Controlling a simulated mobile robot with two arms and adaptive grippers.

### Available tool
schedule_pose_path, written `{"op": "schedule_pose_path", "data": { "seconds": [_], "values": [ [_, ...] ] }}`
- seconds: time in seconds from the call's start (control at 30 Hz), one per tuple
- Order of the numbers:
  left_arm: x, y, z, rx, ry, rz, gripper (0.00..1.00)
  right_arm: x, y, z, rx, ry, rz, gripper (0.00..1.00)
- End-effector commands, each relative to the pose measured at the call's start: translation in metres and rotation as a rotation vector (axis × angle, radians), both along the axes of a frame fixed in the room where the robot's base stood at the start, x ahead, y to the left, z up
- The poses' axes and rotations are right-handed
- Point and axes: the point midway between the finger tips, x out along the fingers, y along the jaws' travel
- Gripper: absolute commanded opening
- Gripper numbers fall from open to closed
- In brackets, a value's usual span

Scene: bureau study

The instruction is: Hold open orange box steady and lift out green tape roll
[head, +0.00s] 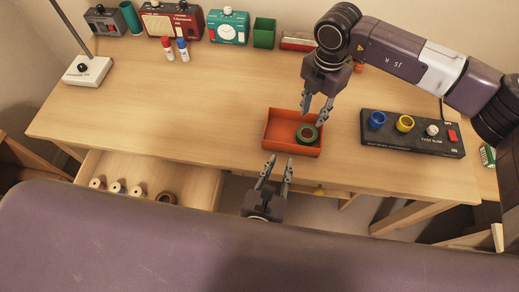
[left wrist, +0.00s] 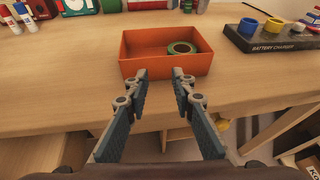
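The open orange box (head: 280,138) sits on the desk near its front edge, and it also shows in the left wrist view (left wrist: 150,65). The green tape roll (head: 307,134) lies inside the box toward its right end; the left wrist view shows it too (left wrist: 182,48). My left gripper (head: 278,160) is open and empty, in front of the box's near wall, its fingers pointing at it (left wrist: 160,74). Whether a fingertip touches the wall I cannot tell. My right gripper (head: 317,106) is open and empty above the box's right back part, pointing down.
A black battery charger block (head: 412,133) with blue and yellow rings stands right of the box. An open drawer (head: 150,168) below the desk at left holds several small rolls. Instruments and a green cup (head: 264,33) line the back. The desk left of the box is clear.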

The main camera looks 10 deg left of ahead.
Motion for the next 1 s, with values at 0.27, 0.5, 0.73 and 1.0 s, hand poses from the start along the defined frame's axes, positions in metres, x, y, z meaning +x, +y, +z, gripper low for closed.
{"op": "schedule_pose_path", "data": {
  "seconds": [0.27, 0.5, 0.73, 1.0],
  "values": [
    [0.026, 0.055, 0.018, 0.044, -0.054, 0.129, 0.23, 0.000, 0.000, 0.000, 0.000, 0.000, 0.000, 0.29],
    [0.053, 0.057, 0.011, 0.044, -0.058, 0.135, 0.23, 0.000, 0.000, 0.000, 0.000, 0.000, 0.000, 0.29],
    [0.096, 0.057, -0.002, 0.045, -0.057, 0.135, 0.23, 0.000, 0.000, 0.000, 0.000, 0.000, 0.000, 0.29],
    [0.131, 0.057, -0.014, 0.044, -0.056, 0.134, 0.23, 0.000, 0.000, 0.000, 0.000, 0.000, 0.000, 0.29]
  ]
}}
